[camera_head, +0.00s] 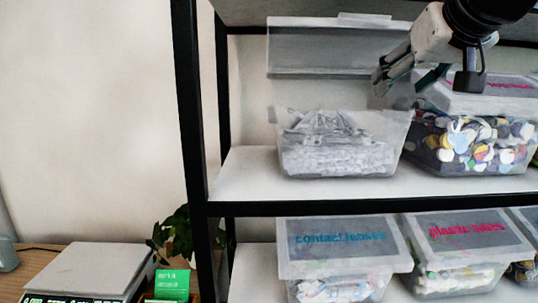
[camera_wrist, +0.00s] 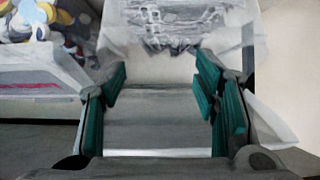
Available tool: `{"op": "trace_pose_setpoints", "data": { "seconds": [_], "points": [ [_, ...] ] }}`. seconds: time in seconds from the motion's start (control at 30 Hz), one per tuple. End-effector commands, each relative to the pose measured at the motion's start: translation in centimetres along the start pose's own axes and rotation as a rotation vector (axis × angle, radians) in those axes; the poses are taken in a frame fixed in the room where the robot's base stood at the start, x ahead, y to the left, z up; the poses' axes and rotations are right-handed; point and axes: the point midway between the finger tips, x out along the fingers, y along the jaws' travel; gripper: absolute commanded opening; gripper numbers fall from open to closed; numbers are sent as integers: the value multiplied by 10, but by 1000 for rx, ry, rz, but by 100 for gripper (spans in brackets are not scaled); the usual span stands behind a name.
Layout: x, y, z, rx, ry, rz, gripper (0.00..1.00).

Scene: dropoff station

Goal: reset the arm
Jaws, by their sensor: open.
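My gripper (camera_head: 408,77) is at the upper right in the head view, in front of the right side of an open clear bin (camera_head: 338,158). In the wrist view my gripper (camera_wrist: 166,98) shows two teal-padded fingers spread apart with nothing between them. The open bin holds greyish clear packets, and its lid stands raised at the back. The packets (camera_wrist: 180,22) also show beyond the fingers in the wrist view.
A lidded bin of colourful caps (camera_head: 468,145) stands right of the open bin on the white shelf (camera_head: 245,175). Below are bins labelled "contact lenses" (camera_head: 340,238) and "plastic tubes" (camera_head: 467,230). A black rack post (camera_head: 188,120), plant (camera_head: 175,235), scale (camera_head: 95,268) and green box (camera_head: 172,284) are left.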

Motion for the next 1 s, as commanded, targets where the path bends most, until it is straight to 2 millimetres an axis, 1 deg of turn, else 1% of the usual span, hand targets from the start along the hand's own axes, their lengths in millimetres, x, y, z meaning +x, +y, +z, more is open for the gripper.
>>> {"op": "trace_pose_setpoints", "data": {
  "seconds": [0.03, 0.07, 0.1, 0.17, 0.2, 0.27, 0.3, 0.37, 0.4, 0.5, 0.6, 0.7, 0.8, 1.0],
  "points": [
    [-1, -7, 30, 2, -53, -10, 56],
    [-2, -11, 50, 3, -89, -14, 56],
    [-4, -16, 78, 5, -139, -19, 56],
    [-6, -23, 119, 5, -214, -24, 56],
    [-9, -27, 147, 6, -263, -25, 56],
    [-14, -32, 188, 3, -336, -23, 56],
    [-17, -35, 214, 3, -383, -21, 56],
    [-23, -38, 251, 0, -447, -15, 56],
    [-27, -39, 274, -2, -486, -10, 56],
    [-36, -40, 319, -6, -566, 3, 56],
    [-42, -41, 348, -10, -618, 14, 56],
    [-45, -41, 362, -12, -643, 20, 56],
    [-46, -41, 364, -12, -649, 21, 56],
    [-45, -41, 364, -12, -647, 21, 56]
  ]
}}
